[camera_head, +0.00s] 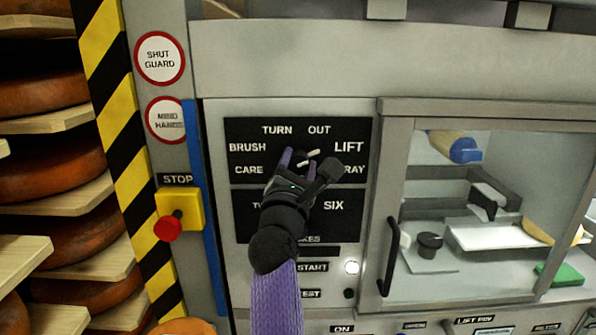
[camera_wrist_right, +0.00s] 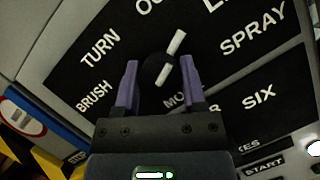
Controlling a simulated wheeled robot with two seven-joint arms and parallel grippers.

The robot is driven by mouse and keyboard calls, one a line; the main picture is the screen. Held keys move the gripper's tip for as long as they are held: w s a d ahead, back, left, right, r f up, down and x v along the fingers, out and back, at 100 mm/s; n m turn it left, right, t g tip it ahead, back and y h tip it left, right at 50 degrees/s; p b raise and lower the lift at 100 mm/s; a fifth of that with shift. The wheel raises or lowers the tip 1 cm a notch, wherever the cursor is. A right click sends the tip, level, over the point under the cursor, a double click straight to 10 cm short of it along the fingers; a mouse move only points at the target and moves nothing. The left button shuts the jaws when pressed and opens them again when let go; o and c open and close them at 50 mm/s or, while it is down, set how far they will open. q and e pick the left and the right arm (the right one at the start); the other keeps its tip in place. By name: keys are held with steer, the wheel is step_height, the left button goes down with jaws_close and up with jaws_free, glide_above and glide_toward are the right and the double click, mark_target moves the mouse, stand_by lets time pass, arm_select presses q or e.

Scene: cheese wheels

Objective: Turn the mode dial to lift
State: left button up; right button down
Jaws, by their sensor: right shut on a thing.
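The mode dial (camera_wrist_right: 155,72) is a round black knob with a white pointer line, on a black label plate (camera_head: 238,133). The plate reads CARE, BRUSH, TURN, OUT, LIFT and SPRAY around it. In the right wrist view the pointer slants up and right, roughly between OUT and LIFT; the exact mark is hard to tell. My right gripper (camera_wrist_right: 160,88) has its purple fingers on either side of the dial, shut on it. In the head view the right gripper (camera_head: 300,162) covers most of the dial and part of SPRAY. My left gripper is not in view.
Below is a second dial plate with SIX (camera_head: 333,206). A red stop button (camera_head: 168,228) on a yellow box sits left. A glass guard door (camera_head: 390,215) with a dark handle is right. Shelves of cheese wheels (camera_head: 45,165) stand far left.

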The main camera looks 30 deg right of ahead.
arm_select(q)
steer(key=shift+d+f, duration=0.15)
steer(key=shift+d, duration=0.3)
